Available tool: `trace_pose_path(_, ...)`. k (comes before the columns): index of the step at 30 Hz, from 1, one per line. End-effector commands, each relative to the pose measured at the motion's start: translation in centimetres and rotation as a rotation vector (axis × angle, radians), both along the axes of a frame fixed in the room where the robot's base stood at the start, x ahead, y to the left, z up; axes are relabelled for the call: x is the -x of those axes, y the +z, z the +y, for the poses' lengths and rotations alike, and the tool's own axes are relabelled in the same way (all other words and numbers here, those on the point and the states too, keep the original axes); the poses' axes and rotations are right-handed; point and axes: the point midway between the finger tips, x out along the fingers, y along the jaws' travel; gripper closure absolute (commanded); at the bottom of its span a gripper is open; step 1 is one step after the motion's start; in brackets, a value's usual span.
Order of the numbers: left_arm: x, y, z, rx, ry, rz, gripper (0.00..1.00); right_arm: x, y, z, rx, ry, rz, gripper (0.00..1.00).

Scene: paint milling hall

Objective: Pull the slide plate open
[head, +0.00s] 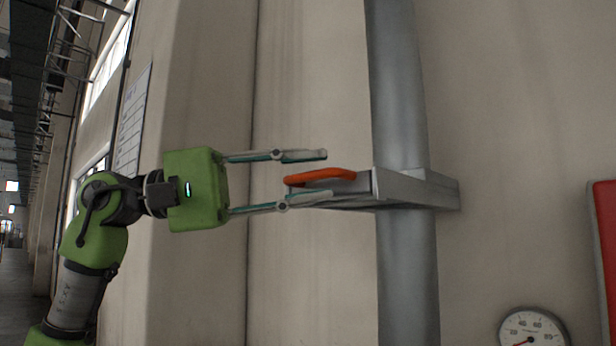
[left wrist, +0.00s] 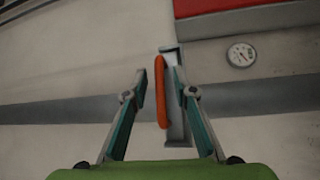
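The slide plate (head: 345,196) is a flat grey metal plate in a housing (head: 438,190) across a vertical grey duct (head: 402,110). Its orange handle (head: 320,176) is at the plate's left end. My left gripper (head: 318,174) is open, its two fingers above and below the handle in the head view. In the left wrist view the orange handle (left wrist: 160,92) stands between the open fingers, nearer the right one. I cannot tell whether a finger touches it. My right gripper is not in view.
A round gauge (head: 532,328) is at the lower right, and a red panel (head: 605,240) is at the right edge. A pale wall stands behind the duct. A wall board (head: 132,122) hangs at the left. The space left of the handle holds only my arm.

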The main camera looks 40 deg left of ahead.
Motion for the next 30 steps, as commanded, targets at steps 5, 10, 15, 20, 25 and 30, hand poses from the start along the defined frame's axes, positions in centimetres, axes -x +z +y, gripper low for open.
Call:
trace_pose_path(5,0.0,0.1,0.1,0.002,0.002,-0.001,0.74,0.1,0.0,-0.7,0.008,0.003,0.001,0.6)
trace_pose_path(10,0.8,-0.1,1.3,0.004,0.003,-0.001,0.74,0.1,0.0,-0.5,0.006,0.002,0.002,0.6)
trace_pose_path(15,2.8,-0.5,4.1,0.005,0.005,-0.001,0.74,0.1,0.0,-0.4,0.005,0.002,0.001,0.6)
trace_pose_path(20,4.8,-1.0,6.8,0.005,0.005,0.001,0.74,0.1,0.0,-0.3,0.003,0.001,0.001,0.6)
trace_pose_path(25,6.5,-1.3,8.8,0.003,0.002,0.0,0.74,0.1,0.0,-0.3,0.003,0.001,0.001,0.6)
trace_pose_path(30,7.2,-1.5,9.6,0.001,0.002,-0.001,0.74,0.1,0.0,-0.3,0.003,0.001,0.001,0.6)
